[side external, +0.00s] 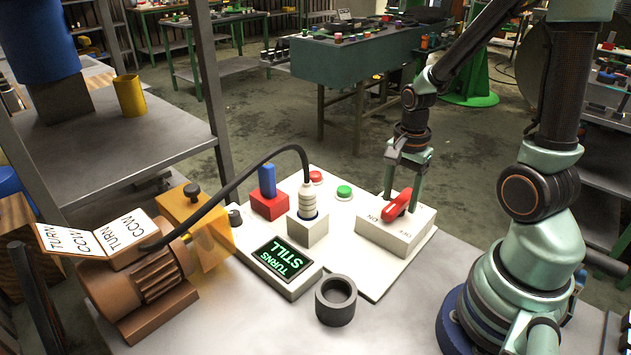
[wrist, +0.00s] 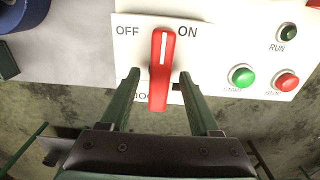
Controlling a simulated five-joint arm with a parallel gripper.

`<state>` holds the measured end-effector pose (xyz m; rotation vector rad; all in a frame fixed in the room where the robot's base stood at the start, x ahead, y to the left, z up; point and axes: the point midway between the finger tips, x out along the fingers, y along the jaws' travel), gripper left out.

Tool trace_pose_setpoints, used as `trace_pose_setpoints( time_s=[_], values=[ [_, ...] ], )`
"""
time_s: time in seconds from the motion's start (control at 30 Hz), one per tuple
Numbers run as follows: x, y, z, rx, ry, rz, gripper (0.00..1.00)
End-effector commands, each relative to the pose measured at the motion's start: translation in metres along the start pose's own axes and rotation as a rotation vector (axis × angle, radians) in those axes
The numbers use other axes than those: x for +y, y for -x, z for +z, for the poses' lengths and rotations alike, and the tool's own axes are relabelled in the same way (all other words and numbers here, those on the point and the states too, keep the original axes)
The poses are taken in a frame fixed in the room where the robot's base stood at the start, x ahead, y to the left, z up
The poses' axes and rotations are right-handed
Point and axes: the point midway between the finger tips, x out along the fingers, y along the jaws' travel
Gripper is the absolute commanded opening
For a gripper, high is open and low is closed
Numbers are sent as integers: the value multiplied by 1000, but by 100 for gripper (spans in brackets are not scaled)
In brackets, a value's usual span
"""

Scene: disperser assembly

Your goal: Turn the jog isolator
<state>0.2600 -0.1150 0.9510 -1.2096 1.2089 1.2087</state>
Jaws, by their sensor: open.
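The jog isolator is a white box (side external: 388,236) with a red handle (side external: 397,205) on top. In the wrist view the red handle (wrist: 161,70) stands nearly upright in the picture, its white line at the top end between the OFF and ON labels. The label at the lower edge is partly hidden. My gripper (side external: 402,190) is over the box. In the wrist view my gripper (wrist: 158,76) is open, with one finger on each side of the handle's lower part and a visible gap on both sides.
A green button (wrist: 242,76), a red button (wrist: 286,80) and a dark RUN lamp (wrist: 288,32) are on the panel. A screen (side external: 281,260) reads "TURNS STILL".

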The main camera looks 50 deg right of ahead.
Motion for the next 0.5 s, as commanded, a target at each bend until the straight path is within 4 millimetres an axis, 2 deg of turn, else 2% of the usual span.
trace_pose_setpoints(
  time_s=[0.07,0.2,0.23,0.5],
  values=[
    [0,0,0,0,0,0,59],
    [0,0,0,0,0,0,5],
    [0,0,0,0,0,0,0],
    [0,0,0,0,14,0,0]
  ],
)
